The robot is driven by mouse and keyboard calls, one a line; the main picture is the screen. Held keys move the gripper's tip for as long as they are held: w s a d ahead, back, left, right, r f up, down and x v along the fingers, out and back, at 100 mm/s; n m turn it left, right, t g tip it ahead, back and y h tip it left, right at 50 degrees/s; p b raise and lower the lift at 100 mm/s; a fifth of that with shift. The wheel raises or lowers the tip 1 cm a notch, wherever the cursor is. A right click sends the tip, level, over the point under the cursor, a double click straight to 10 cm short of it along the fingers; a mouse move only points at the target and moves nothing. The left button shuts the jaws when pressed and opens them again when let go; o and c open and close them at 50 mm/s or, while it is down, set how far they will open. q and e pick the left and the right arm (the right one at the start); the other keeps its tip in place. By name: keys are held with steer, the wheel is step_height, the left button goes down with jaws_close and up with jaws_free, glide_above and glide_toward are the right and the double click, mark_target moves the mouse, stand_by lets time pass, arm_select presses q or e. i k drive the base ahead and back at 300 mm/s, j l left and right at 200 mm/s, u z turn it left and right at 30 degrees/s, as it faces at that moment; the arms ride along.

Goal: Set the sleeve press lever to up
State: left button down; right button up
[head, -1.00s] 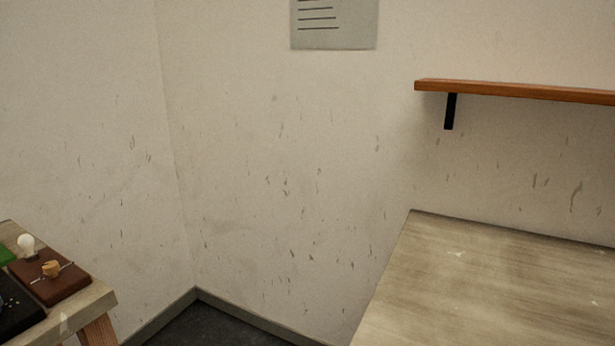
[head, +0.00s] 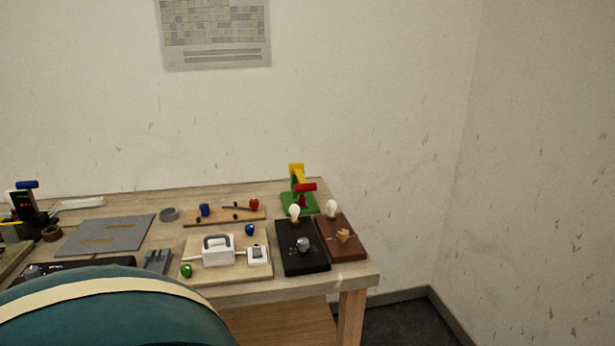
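A black device with a blue handle (head: 27,185) and small red and green marks stands at the far left. Neither of my grippers is in view.
Boards with bulbs, a black box (head: 302,257), a brown board (head: 347,250), a switch board (head: 227,272) and a grey mat (head: 100,236) crowd the bench. A large teal rounded shape (head: 120,315), which I cannot identify, hides its front left. Floor right of the bench is clear.

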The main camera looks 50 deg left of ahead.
mark_target(302, 186)
steer(key=u, duration=1.65)
steer(key=i+u, duration=0.15)
steer(key=u, duration=0.2)
steer(key=i+l+u, duration=0.1)
steer(key=u, duration=0.25)
